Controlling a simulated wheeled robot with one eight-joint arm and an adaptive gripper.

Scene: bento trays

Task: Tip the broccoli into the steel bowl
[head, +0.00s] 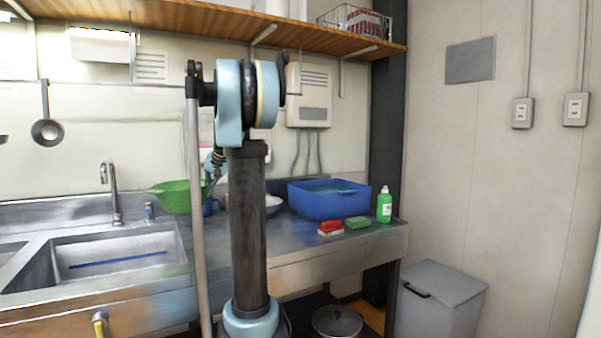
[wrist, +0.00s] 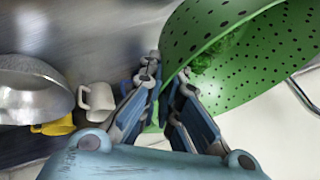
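A green colander (wrist: 270,75) with dark holes fills the upper right of the wrist view; it also shows in the head view (head: 174,197), at the sink's right side. A textured green patch of broccoli (wrist: 207,62) shows inside it, mostly hidden by the wall. My gripper (wrist: 167,78) has its fingertips on either side of the colander's rim and appears closed on it. In the head view my gripper is largely hidden behind my arm. The steel bowl (wrist: 30,92) is at the left of the wrist view, apart from the colander; my arm partly hides a pale bowl shape (head: 273,203).
A white mug (wrist: 98,98) and a yellow item (wrist: 55,127) are beside the steel bowl. A blue basin (head: 328,203), red-and-white brush (head: 331,229), green sponge (head: 358,223) and green bottle (head: 384,206) are to the right. The sink (head: 105,258) and tap (head: 112,190) are left.

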